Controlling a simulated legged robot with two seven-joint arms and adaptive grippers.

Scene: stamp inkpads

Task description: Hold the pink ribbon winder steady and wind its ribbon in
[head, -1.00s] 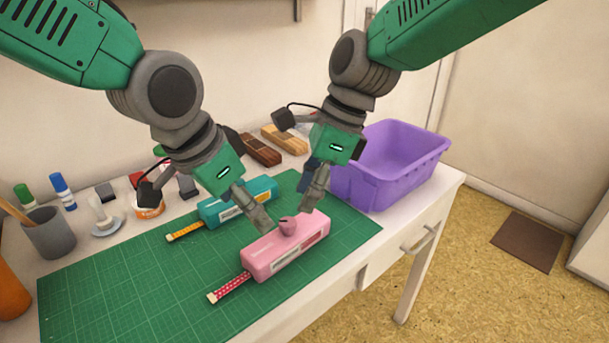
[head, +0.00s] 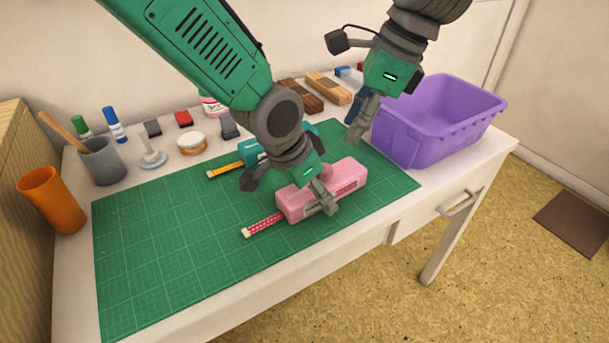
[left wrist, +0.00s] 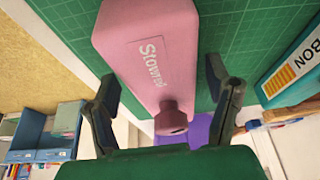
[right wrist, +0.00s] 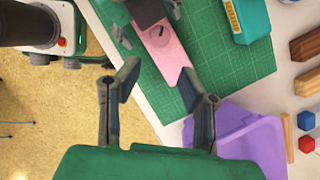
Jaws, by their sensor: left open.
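The pink ribbon winder (head: 347,183) lies on the green mat, and its red dotted ribbon (head: 263,226) sticks out at the left end. My left gripper (head: 320,198) is low over the winder's middle. In the left wrist view its open fingers (left wrist: 165,105) stand on either side of the pink body (left wrist: 150,55), with gaps visible. The pink knob (left wrist: 171,119) shows between them; in the head view my left gripper hides it. My right gripper (head: 357,130) is raised behind the winder. In the right wrist view its fingers (right wrist: 158,85) are spread and empty.
A teal winder (head: 250,152) with an orange ribbon lies just behind on the mat (head: 170,235). A purple bin (head: 440,125) stands at the right, near my right gripper. A grey cup (head: 102,162) and orange cup (head: 52,200) stand at the left. The mat's left part is clear.

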